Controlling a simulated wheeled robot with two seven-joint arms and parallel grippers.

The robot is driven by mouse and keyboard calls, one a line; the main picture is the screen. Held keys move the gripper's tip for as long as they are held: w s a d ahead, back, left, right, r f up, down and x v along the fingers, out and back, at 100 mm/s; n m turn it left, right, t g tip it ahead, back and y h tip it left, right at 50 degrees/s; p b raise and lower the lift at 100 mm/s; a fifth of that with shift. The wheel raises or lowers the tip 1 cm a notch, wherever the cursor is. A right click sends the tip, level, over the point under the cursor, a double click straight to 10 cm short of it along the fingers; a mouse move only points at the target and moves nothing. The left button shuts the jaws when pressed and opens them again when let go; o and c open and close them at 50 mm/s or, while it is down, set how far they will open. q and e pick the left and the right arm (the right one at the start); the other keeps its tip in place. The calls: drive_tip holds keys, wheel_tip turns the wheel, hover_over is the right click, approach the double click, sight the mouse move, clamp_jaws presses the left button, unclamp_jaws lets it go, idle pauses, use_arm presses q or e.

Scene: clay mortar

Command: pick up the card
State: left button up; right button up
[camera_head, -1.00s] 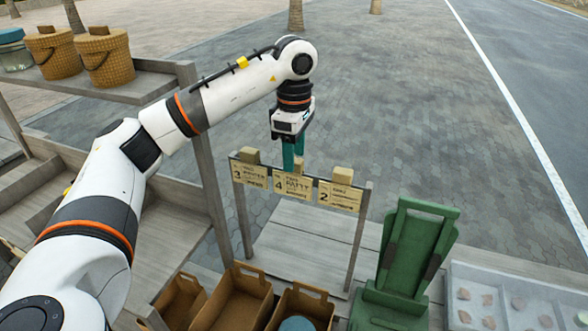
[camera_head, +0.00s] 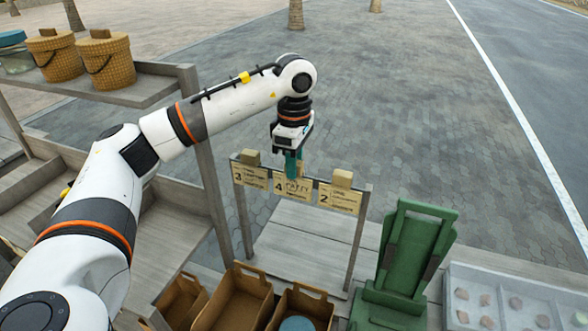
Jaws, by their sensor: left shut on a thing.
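Three tan cards hang in a row on a grey wooden frame: card 3 (camera_head: 250,176) at the left, card 4 (camera_head: 292,188) in the middle and card 2 (camera_head: 339,199) at the right. Cards 3 and 2 each have a small wooden block on top. My left gripper (camera_head: 291,172) points down at the top of card 4, its teal fingers shut on that card's top and hiding the grip. Card 4 is still level with its neighbours. My right gripper is not in view.
The frame (camera_head: 357,240) stands on a grey wooden table. Brown open boxes (camera_head: 232,299) stand in front, with a green stand (camera_head: 408,259) at the right and a tray of shards (camera_head: 515,310) beyond. Two baskets (camera_head: 106,59) sit on a shelf at the left.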

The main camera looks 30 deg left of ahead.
use_arm(q)
drive_tip(key=shift+r, duration=0.4)
wheel_tip(320, 180, up, 8)
drive_tip(key=shift+w+f+b, duration=0.1)
drive_tip(key=shift+b, duration=0.5)
drive_tip(key=shift+c, duration=0.2)
drive_tip(key=shift+r, duration=0.4)
wheel_tip(320, 180, up, 5)
drive_tip(key=p, duration=0.5)
